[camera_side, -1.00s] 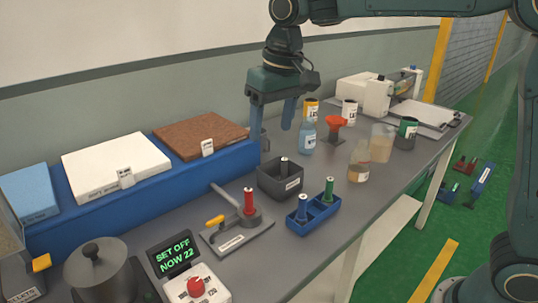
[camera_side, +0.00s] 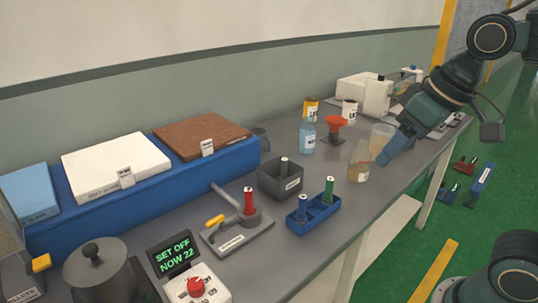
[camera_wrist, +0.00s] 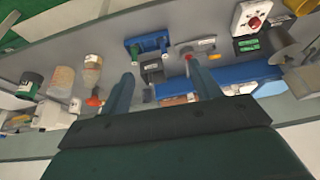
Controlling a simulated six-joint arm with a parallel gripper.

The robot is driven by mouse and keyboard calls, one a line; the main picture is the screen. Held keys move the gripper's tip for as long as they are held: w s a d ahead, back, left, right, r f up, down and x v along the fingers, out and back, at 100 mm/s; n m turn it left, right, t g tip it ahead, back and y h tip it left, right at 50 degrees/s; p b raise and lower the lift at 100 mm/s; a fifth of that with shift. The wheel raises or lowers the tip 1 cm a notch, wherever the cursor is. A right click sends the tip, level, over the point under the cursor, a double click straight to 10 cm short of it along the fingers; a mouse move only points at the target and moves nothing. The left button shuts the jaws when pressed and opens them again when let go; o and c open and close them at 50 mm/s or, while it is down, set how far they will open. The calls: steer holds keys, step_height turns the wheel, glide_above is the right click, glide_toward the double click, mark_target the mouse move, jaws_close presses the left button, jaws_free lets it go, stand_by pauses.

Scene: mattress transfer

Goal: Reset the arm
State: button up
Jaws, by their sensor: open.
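My gripper (camera_side: 386,158) is at the right of the side view, above the table's front edge, its fingers pointing down and left. In the wrist view both fingers of my gripper (camera_wrist: 164,85) stand well apart with nothing between them that they touch. The gripper is open and empty. In the side view it overlaps the far-right containers, so part of what stands behind it is hidden. The grey table (camera_side: 265,247) runs below it.
Bottles and cups stand near the gripper: an amber bottle (camera_side: 359,165), a blue bottle (camera_side: 307,138) and a beige container (camera_side: 381,138). A blue tray (camera_side: 318,214), grey bin (camera_side: 266,182) and lever fixture (camera_side: 237,231) are nearer. Mattress samples lie on a blue stand (camera_side: 170,193).

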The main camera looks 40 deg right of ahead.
steer(key=s+d+f, duration=0.1)
steer(key=s+f, duration=0.2)
steer(key=s, duration=0.2)
steer(key=shift+s+d+f+t, duration=0.15)
steer(key=shift+s+f+t, duration=0.1)
steer(key=shift+t, duration=0.15)
steer(key=shift+w, duration=0.1)
stand_by(0.6)
